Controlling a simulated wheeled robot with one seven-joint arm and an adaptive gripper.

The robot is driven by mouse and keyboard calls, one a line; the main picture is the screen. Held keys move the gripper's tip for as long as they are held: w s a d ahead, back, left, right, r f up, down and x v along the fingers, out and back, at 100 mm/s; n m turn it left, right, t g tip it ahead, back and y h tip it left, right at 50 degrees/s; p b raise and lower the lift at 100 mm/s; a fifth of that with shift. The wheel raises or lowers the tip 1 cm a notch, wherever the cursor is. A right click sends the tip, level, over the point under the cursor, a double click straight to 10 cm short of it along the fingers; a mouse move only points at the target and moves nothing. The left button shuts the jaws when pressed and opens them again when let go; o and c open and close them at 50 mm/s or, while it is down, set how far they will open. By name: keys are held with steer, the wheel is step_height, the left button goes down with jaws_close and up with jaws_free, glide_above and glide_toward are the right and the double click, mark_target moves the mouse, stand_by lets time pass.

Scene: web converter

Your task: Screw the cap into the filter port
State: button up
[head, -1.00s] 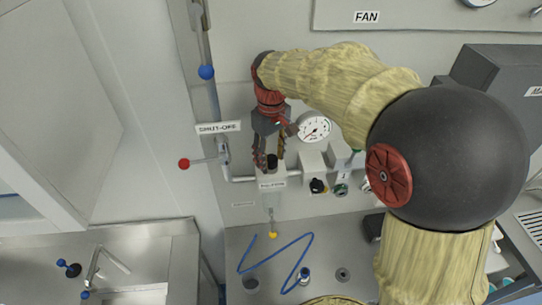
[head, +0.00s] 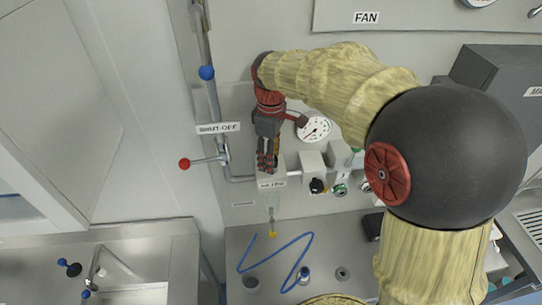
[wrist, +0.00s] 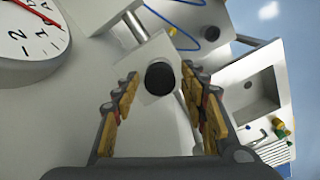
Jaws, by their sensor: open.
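The black round cap (wrist: 160,76) sits on top of the white filter block (wrist: 150,48) in the wrist view, and I cannot tell how deep it is in the port. In the head view the filter block (head: 271,183) stands against the wall, and my gripper hides the cap. My gripper (head: 267,165) points down right over the block. In the wrist view my gripper (wrist: 158,92) is open, with one yellow-padded finger on each side of the cap and a visible gap to both.
A pressure gauge (head: 314,129) is close to the right of my gripper. A shut-off lever with a red knob (head: 184,164) sticks out at left. A black knob (head: 317,186) is on the neighbouring unit. A blue hose (head: 298,262) lies on the counter below.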

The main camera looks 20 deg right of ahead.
steer(key=n, duration=0.4)
steer(key=shift+c, duration=0.9)
jaws_close()
steer(key=m, duration=0.4)
stand_by(0.3)
steer(key=m, duration=0.4)
steer(key=shift+p, duration=0.35)
